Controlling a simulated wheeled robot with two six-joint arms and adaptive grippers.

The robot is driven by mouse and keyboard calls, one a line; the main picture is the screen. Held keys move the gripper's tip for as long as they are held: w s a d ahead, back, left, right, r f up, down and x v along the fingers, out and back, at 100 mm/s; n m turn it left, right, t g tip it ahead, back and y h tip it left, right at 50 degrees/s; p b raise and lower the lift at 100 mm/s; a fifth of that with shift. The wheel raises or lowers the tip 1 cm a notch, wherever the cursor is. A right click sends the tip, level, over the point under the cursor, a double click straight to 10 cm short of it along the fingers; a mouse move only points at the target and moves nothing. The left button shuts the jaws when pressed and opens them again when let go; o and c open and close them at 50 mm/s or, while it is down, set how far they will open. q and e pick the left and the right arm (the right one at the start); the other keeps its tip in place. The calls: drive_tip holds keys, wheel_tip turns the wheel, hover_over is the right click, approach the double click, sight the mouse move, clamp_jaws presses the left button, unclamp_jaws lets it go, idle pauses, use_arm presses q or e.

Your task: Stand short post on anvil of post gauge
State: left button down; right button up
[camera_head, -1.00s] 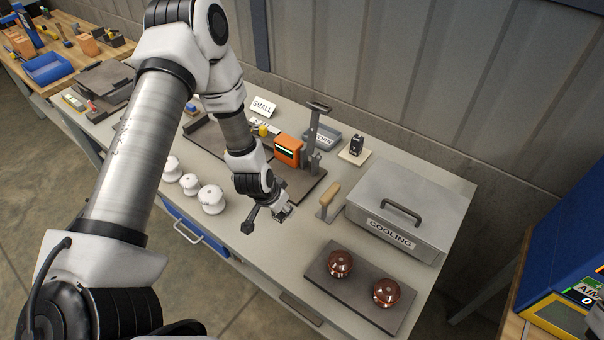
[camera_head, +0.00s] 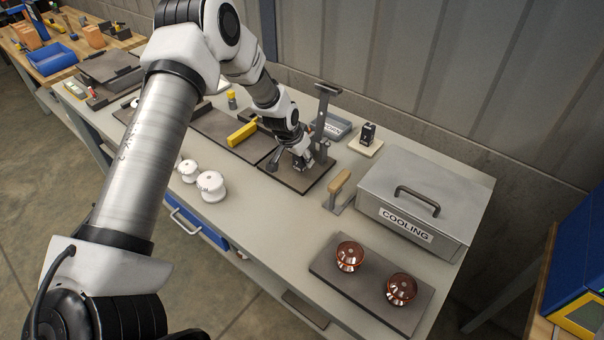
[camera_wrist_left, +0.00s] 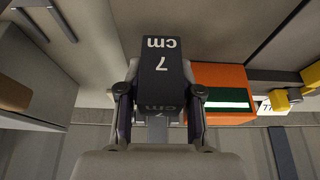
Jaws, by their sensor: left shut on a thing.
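My left gripper (camera_head: 305,163) is shut on a black block marked "7 cm" (camera_wrist_left: 162,62); a finger lies along each side of it. In the head view the gripper is low over the dark base plate (camera_head: 286,181) of the post gauge, beside its grey upright (camera_head: 323,112). The gauge's orange box (camera_wrist_left: 220,84) shows right next to the block in the wrist view. The anvil and the block's lower end are hidden, so I cannot tell whether they touch. White spool-shaped posts (camera_head: 211,184) stand on the bench to the left. My right gripper is out of view.
A grey cooling box (camera_head: 415,200) and a wooden-handled stand (camera_head: 338,188) are to the right. Two brown insulators (camera_head: 350,254) sit on a dark slab in front. The front middle of the bench is clear.

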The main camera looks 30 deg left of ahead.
sight(302, 165)
use_arm(q)
wheel_tip(302, 165, down, 2)
drive_tip(key=shift+s+f+b, duration=0.15)
drive_tip(key=shift+f+b, duration=0.05)
drive_tip(key=shift+b, duration=0.1)
drive_tip(key=shift+f, duration=0.35)
drive_tip(key=c, duration=0.8)
unclamp_jaws()
drive_tip(key=shift+o, duration=0.2)
